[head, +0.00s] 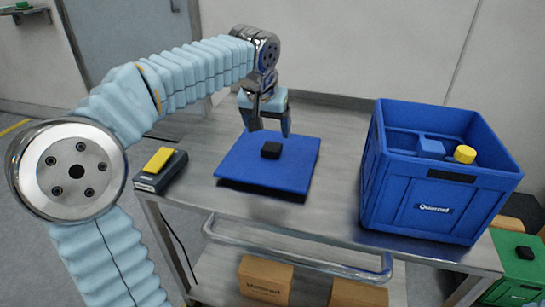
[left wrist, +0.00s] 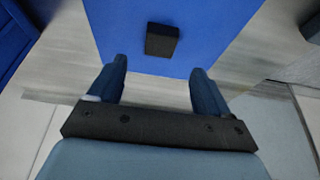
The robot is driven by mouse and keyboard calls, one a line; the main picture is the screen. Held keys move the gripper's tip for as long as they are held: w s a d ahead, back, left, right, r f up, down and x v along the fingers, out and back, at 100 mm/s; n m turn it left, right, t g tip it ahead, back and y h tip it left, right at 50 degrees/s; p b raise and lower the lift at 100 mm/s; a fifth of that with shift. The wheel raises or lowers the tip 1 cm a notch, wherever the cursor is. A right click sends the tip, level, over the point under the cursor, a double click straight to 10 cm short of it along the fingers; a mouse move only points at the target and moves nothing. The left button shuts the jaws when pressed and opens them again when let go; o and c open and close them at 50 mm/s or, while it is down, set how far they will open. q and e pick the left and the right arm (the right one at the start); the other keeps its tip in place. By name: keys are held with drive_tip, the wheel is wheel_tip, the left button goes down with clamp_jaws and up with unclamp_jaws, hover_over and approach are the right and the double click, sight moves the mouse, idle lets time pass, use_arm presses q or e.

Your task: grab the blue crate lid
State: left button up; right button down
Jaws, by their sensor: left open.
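The blue crate lid (head: 245,165) lies flat on the metal cart, with a black block-shaped handle (head: 271,150) on its top. In the left wrist view the lid (left wrist: 215,35) fills the upper middle, and its black handle (left wrist: 162,40) is ahead of the fingertips. My left gripper (head: 268,132) is open and empty, at the lid's far edge. In the left wrist view its two fingers (left wrist: 157,78) are apart, with the handle beyond them and not between them. My right gripper is in neither view.
A blue crate (head: 405,205) with a yellow-capped container (head: 464,154) inside stands to the right of the lid on the cart (head: 335,220). A dark device with a yellow top (head: 158,160) lies to the left. Cardboard boxes (head: 265,279) sit on the lower shelf. A green box (head: 520,262) is at the far right.

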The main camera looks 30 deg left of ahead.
sight(271, 146)
use_arm(q)
drive_tip(key=x, duration=0.7)
drive_tip(key=shift+s+f, duration=0.1)
drive_tip(key=shift+s, duration=0.05)
drive_tip(key=shift+c, duration=0.4)
drive_tip(key=c, duration=1.2)
